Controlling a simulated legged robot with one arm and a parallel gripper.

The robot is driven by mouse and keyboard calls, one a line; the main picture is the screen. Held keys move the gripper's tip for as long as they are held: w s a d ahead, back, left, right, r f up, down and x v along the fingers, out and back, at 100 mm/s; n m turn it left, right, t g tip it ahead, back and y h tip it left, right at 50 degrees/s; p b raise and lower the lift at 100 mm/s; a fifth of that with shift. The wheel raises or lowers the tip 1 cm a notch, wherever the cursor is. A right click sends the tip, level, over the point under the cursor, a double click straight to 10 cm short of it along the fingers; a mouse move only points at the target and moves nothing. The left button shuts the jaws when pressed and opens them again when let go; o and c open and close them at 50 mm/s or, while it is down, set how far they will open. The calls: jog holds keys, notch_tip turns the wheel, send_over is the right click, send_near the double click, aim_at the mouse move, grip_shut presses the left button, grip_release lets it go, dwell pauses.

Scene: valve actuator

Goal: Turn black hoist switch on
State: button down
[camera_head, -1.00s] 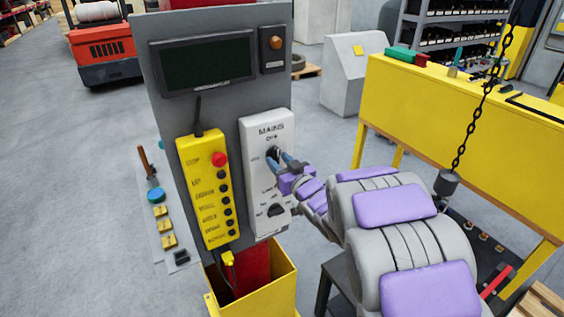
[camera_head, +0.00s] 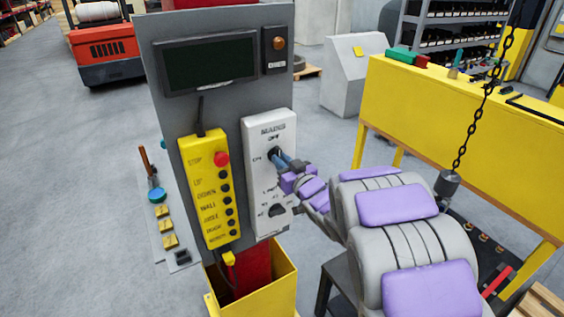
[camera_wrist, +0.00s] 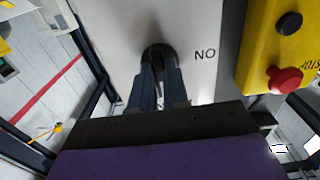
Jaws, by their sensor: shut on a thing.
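The white MAINS panel (camera_head: 259,190) is mounted on the grey control board. A black rotary knob sits at its upper part, below the OFF label, with ON to its left; the knob (camera_wrist: 158,50) also shows in the wrist view, partly hidden by the fingers. My gripper (camera_head: 281,160) reaches in from the right and is shut on this upper knob. In the wrist view my gripper's two fingers (camera_wrist: 158,85) close around the knob. A second black knob (camera_head: 277,211) is at the panel's lower part, free of my gripper.
A yellow pendant box (camera_head: 209,190) with a red stop button and several black buttons hangs just left of the panel. A dark screen (camera_head: 209,64) and an orange lamp (camera_head: 279,43) are above. A yellow bench (camera_head: 440,135) stands at the right.

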jog(key=shift+f, duration=0.1)
jog(key=shift+f+n+b, duration=0.2)
jog(key=shift+n+b, duration=4.95)
jog(key=shift+n, duration=3.25)
jog(key=c, duration=1.1)
grip_release()
jog(key=shift+a, duration=0.15)
jog(key=shift+r, duration=0.1)
jog(key=shift+s, duration=0.1)
